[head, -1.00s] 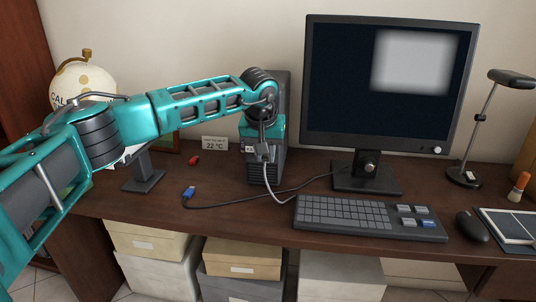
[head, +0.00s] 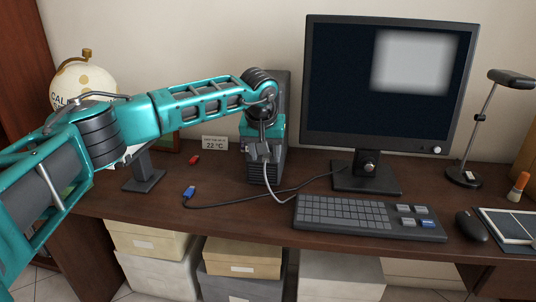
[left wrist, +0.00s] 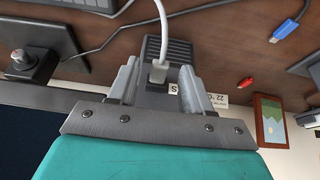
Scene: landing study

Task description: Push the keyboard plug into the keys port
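The pale grey keyboard plug (left wrist: 158,72) is at the front of the dark computer tower (head: 267,172), its light cable (head: 277,190) running to the keyboard (head: 345,214). My left gripper (head: 260,152) is in front of the tower. In the left wrist view its two fingers (left wrist: 159,88) stand apart on either side of the plug, with a gap on each side. A white label ending in "S" (left wrist: 173,88) shows beside the plug. The port itself is hidden behind the plug and gripper, so I cannot tell how deep the plug sits. My right gripper is not in view.
A dark cable with a blue plug (head: 189,191) lies on the desk (head: 150,205) left of the tower. A small red object (head: 194,160) and a 22 °C card (head: 215,143) are behind it. The monitor (head: 385,85) stands to the right.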

